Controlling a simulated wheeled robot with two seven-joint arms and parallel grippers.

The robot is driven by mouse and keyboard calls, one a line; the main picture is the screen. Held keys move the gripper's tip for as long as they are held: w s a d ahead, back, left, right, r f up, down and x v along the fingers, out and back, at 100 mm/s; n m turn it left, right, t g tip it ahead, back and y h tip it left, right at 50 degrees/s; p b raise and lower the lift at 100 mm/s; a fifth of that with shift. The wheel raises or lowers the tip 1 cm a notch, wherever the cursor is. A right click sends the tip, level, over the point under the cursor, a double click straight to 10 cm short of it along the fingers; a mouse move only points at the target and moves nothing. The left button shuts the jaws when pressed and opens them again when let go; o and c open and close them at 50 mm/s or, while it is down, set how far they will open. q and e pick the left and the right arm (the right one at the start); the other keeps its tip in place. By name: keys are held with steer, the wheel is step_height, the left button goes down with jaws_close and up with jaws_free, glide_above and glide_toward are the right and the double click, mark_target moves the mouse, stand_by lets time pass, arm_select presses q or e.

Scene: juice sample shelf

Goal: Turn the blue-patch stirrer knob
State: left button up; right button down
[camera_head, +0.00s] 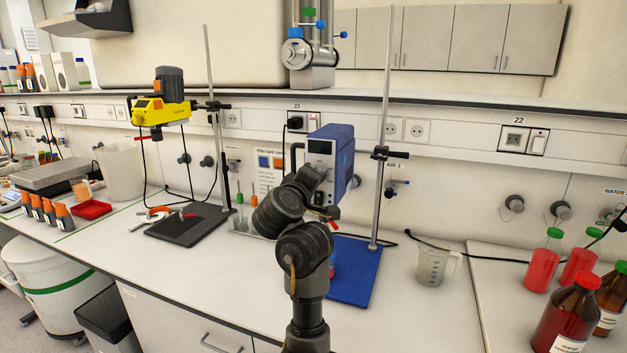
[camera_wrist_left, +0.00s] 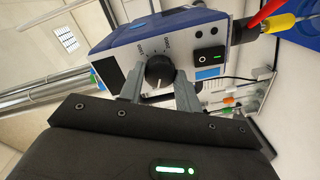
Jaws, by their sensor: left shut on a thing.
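The blue stirrer (camera_head: 340,140) with a pale front panel hangs on a stand with a blue base plate (camera_head: 360,270). In the left wrist view, its panel carries a black knob (camera_wrist_left: 160,70) with printed marks around it, a blue patch (camera_wrist_left: 208,73), a black switch (camera_wrist_left: 209,56) and a dark display (camera_wrist_left: 108,74). My left gripper (camera_wrist_left: 159,78) is shut on the knob, with one grey finger on each side. In the head view, my left arm covers the knob and the lower panel, and the gripper's fingers are hidden there. My right gripper is not in view.
A yellow stirrer (camera_head: 160,108) on a stand with a dark base plate is to the left. A clear beaker (camera_head: 433,265) stands right of the blue base. Red-filled bottles (camera_head: 543,262) and brown bottles (camera_head: 567,320) stand at the right. The stand's pole (camera_head: 383,140) rises close behind my arm.

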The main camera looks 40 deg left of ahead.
arm_select(q)
steer(key=shift+n, duration=2.2)
steer(key=o, duration=1)
